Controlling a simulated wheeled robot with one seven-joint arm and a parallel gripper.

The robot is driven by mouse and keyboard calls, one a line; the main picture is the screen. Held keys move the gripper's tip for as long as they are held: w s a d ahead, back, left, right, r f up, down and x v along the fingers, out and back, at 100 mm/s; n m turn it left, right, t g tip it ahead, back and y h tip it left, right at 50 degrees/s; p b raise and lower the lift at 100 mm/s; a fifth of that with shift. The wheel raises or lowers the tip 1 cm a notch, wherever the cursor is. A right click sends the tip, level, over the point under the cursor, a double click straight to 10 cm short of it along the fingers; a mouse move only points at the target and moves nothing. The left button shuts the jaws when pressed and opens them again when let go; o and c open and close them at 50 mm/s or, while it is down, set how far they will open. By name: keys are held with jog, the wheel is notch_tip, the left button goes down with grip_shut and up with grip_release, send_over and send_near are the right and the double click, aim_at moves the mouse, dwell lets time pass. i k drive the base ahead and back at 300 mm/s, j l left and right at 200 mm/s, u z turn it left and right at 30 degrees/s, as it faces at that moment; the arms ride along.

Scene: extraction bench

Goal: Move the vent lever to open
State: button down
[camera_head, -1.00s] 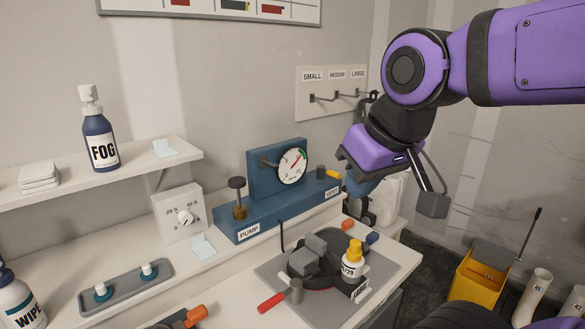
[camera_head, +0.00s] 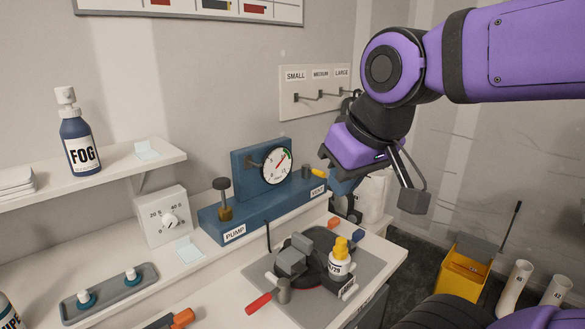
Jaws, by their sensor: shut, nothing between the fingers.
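The vent lever (camera_head: 317,172) is a short yellow handle at the right end of the blue pump unit (camera_head: 262,204), above its VENT label (camera_head: 318,191). It points to the right from a dark round post. My gripper (camera_head: 343,183), on the purple wrist, hangs just right of the lever with its fingers down. It is shut and empty. Its fingertips are partly hidden and dark, and I cannot tell how close they are to the lever. The gauge (camera_head: 277,166) stands on the unit, left of the lever.
A grey mat (camera_head: 262,271) in front holds a clamp-like device with a red handle (camera_head: 259,303) and a yellow-capped bottle (camera_head: 341,262). A hook board (camera_head: 315,91) is on the wall behind. A yellow bucket (camera_head: 463,279) stands on the floor at right.

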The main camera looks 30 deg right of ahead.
aim_at(306, 169)
jog(key=l, duration=0.6)
jog(key=i+l, duration=0.15)
jog(key=l, duration=1)
